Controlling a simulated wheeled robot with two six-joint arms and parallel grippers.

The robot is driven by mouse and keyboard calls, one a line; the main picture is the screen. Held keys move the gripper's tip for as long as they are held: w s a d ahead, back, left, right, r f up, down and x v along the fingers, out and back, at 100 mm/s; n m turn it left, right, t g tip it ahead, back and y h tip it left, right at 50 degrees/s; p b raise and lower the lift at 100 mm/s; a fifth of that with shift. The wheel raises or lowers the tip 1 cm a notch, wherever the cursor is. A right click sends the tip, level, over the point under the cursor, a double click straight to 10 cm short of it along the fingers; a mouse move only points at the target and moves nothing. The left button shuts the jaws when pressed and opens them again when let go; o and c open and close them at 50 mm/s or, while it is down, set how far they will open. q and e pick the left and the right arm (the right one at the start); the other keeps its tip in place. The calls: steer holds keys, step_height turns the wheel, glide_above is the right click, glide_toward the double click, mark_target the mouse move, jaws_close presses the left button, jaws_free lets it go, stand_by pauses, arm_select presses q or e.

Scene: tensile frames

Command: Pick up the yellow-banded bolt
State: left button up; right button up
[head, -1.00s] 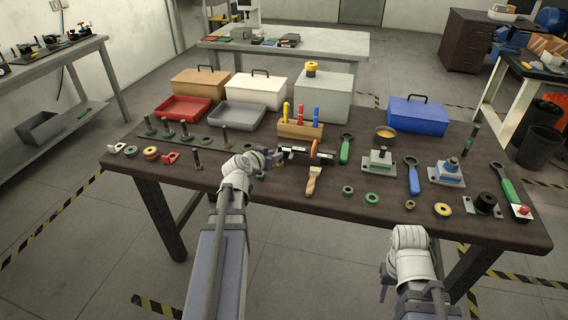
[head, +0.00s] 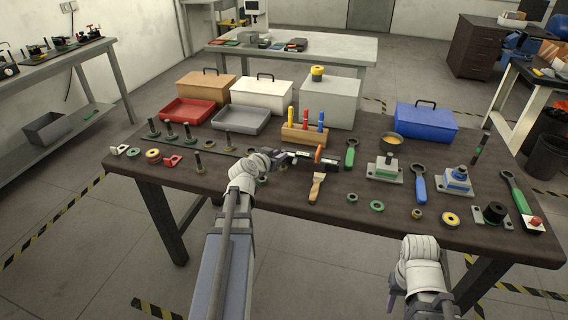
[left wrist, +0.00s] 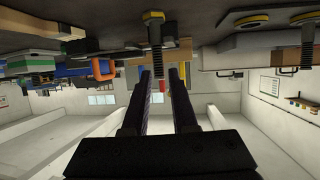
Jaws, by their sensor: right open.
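In the left wrist view, which is upside down, a threaded bolt (left wrist: 156,34) with a yellowish collar at its base stands on the table. Its tip shows between my left fingertips, and I cannot tell how far beyond them it is. My left gripper (left wrist: 160,72) is open with an empty gap. In the head view my left gripper (head: 300,157) reaches over the table's middle; I cannot pick out this bolt there. My right gripper (head: 393,300) is low in front of the table's front edge, largely hidden by its wrist, open and away from the parts.
Several dark bolts (head: 187,132) stand at the left of the dark table (head: 180,180). A wooden block (head: 304,135) with coloured handles is behind my left gripper. A scraper (head: 317,187) lies to its right. Toolboxes (head: 263,92) and trays line the back.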

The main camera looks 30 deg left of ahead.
arm_select(q)
steer(key=b+x, duration=0.2)
steer(key=x, duration=0.5)
steer(key=shift+w+f+b, duration=0.1)
steer(key=shift+f+b, duration=0.1)
steer(key=shift+b, duration=0.2)
steer(key=shift+d, duration=0.1)
steer(key=shift+c, duration=0.3)
jaws_close()
